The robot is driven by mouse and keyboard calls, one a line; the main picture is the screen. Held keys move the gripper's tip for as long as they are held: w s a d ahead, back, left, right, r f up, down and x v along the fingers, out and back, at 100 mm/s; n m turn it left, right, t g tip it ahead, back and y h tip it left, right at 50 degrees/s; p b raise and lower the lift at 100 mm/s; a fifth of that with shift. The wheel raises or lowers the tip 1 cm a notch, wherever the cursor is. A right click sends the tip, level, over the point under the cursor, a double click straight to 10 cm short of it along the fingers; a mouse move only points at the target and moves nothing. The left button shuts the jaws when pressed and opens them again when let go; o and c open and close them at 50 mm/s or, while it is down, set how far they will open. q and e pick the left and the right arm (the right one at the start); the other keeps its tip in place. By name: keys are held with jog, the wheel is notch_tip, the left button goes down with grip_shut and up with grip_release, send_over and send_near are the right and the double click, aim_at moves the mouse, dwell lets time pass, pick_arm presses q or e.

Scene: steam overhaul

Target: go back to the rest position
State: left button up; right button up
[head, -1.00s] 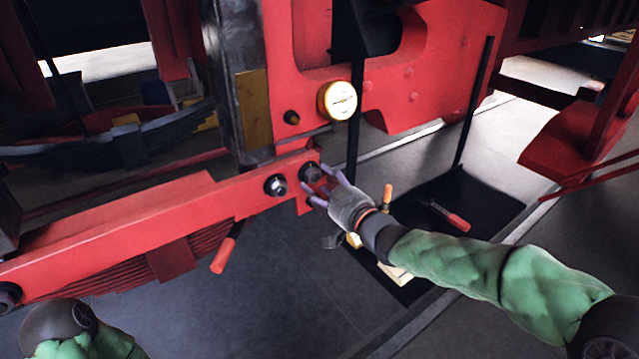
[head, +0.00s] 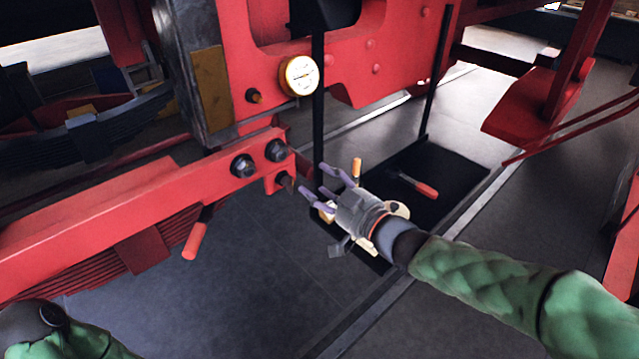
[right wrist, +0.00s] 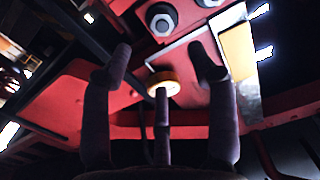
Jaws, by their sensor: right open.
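My right gripper (head: 330,187) is open and empty in the head view. Its purple fingers are spread in the air just right of the end of the red beam (head: 130,210), apart from it. In the right wrist view the fingers (right wrist: 160,75) are spread with nothing between them, and red frame parts and a bolt (right wrist: 161,18) show beyond. The right arm comes in from the right in a green sleeve. Part of my left arm shows at the lower left; my left gripper is out of view.
A round gauge (head: 299,76) sits on the red frame (head: 350,60). Bolts (head: 243,165) are on the beam, and a red-handled tool (head: 197,233) hangs below it. Grey floor (head: 240,280) in front is clear.

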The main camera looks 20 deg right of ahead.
jog(key=w+a+f+m+g+h, duration=0.15)
jog(key=f+g, duration=0.25)
jog(key=f, duration=1.1)
jog(key=a+f+m+g+h, duration=0.1)
jog(key=a+f+m+g, duration=0.15)
jog(key=f, duration=1.25)
jog(key=s+a+f+g, duration=0.2)
jog(key=s+f+g, duration=0.1)
jog(key=s+f, duration=0.4)
jog(key=s+a+f+m+g, duration=0.1)
jog(key=s+a+f+g, duration=0.2)
jog(key=s+f, duration=0.4)
jog(key=s+a+f+m+g, duration=0.1)
jog(key=s+a+f+g, duration=0.1)
jog(key=s+f+g, duration=0.2)
jog(key=s+f, duration=0.3)
jog(key=f, duration=0.3)
jog(key=shift+a, duration=0.3)
